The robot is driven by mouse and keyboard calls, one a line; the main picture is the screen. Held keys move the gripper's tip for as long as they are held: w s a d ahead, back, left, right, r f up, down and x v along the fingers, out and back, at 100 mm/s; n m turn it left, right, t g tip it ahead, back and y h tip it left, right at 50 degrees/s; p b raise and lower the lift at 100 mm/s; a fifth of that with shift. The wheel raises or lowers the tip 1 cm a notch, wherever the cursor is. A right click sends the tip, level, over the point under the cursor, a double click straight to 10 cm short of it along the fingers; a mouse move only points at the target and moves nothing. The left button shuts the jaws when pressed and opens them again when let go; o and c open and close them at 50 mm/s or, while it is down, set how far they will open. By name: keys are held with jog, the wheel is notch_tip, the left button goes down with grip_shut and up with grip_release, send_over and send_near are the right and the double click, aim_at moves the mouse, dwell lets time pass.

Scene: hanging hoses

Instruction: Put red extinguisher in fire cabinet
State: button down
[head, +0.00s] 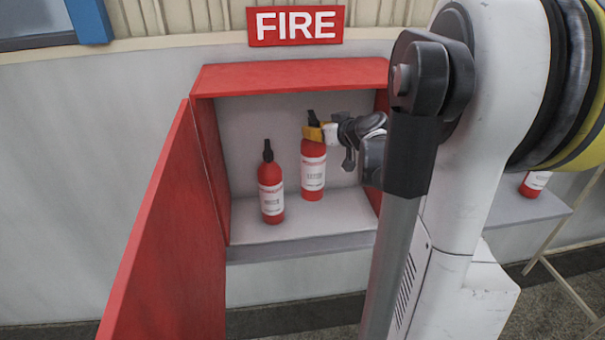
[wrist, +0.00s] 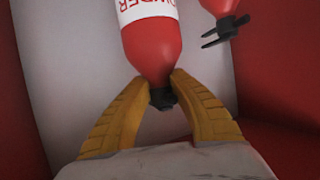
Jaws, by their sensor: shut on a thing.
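The open red fire cabinet (head: 290,77) is on the wall under the FIRE sign in the head view. My gripper (head: 320,131) reaches into it from the right, its yellow fingers shut on the neck of a red extinguisher (head: 313,170). That extinguisher is upright inside the cabinet, right of centre; I cannot tell whether its base touches the cabinet floor. In the wrist view, my gripper's fingers (wrist: 163,85) close around the extinguisher's neck, just below its red shoulder (wrist: 152,50). A second red extinguisher (head: 271,190) stands upright inside, to the left and apart from the held one.
The cabinet door (head: 170,240) hangs open on the left. Another red extinguisher (head: 535,184) stands on a grey surface (head: 515,208) at the far right, partly behind my arm. The second cabinet extinguisher's black top (wrist: 226,29) shows in the wrist view. The cabinet's front floor is clear on the right.

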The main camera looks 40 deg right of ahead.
aim_at(314, 156)
jog(key=shift+s+f+b, duration=0.1)
jog(key=shift+f+b, duration=1.55)
jog(key=shift+f, duration=2.55)
jog(key=shift+f, duration=0.15)
jog(key=c, duration=1.3)
grip_release()
